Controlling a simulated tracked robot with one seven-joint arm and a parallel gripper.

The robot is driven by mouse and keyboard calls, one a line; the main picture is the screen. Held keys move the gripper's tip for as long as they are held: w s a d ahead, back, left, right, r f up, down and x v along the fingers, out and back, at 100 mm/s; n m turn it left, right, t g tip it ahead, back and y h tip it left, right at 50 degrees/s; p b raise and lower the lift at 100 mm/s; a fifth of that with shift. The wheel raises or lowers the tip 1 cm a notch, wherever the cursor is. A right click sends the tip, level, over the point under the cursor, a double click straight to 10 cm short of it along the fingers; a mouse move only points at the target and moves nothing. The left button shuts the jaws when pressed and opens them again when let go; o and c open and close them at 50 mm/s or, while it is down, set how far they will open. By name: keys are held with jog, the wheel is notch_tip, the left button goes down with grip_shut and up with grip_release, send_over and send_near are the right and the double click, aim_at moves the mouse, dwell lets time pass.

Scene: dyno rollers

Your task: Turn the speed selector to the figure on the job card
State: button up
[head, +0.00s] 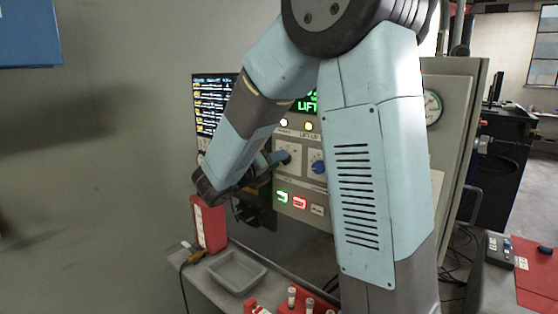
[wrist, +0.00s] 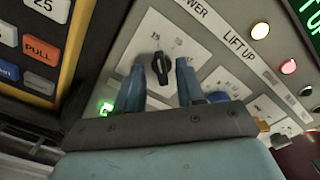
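The speed selector seems to be the black knob (wrist: 160,70) on a white dial plate (wrist: 150,35) with small figures, of which 15 is legible in the wrist view. My gripper (wrist: 159,65) has its two blue fingers spread, one on each side of the knob, with gaps showing; the wrist view does not settle whether the tips reach its depth. In the head view my gripper (head: 277,158) is at the dial plate (head: 291,147) on the grey control panel. I cannot make out a job card with a readable figure.
A blue knob (head: 318,167) sits just right of the dial. Lit green (head: 282,196) and red (head: 299,202) switches are below. A dark screen (head: 208,100) stands left of the panel. A bench with a grey tray (head: 237,271) and a red holder (head: 208,225) lies below.

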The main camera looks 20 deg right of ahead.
jog(key=shift+x, duration=0.9)
jog(key=shift+c, duration=0.4)
grip_shut()
